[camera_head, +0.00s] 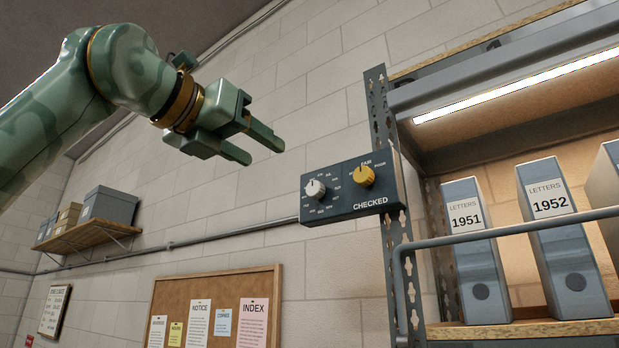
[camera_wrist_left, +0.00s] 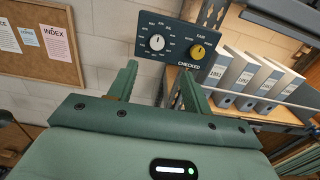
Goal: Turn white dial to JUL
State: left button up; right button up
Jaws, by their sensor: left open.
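The white dial (camera_head: 315,188) sits on the left part of a dark panel (camera_head: 345,207) marked CHECKED, with small labels around it that I cannot read. A yellow dial (camera_head: 364,175) is to its right on the same panel. In the left wrist view the white dial (camera_wrist_left: 157,42) and yellow dial (camera_wrist_left: 197,52) show beyond the fingers. My left gripper (camera_head: 266,147) is open and empty, up and left of the panel and apart from it. In the wrist view its fingers (camera_wrist_left: 157,82) point toward the panel. My right gripper is not in view.
The panel is fixed to a perforated metal upright (camera_head: 380,110) of a lit shelf. A rail (camera_head: 500,230) runs before binders (camera_head: 475,250). A cork board (camera_head: 215,285) and a wall shelf with boxes (camera_head: 108,204) are at left. Bare wall lies behind the gripper.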

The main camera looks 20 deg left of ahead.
aim_at(312, 187)
pick_arm(q)
jog(key=p+x, duration=0.4)
jog(key=x, duration=0.9)
jog(key=shift+w+a+p, duration=0.15)
jog(key=shift+a+p, duration=0.05)
jog(key=shift+p, duration=0.1)
jog(key=shift+w+d+f, duration=0.1)
jog(key=shift+w+d, duration=0.1)
jog(key=shift+w, duration=0.35)
jog(key=shift+w+f, duration=0.15)
jog(key=shift+w, duration=0.25)
jog(key=shift+s, duration=0.15)
jog(key=c, duration=1)
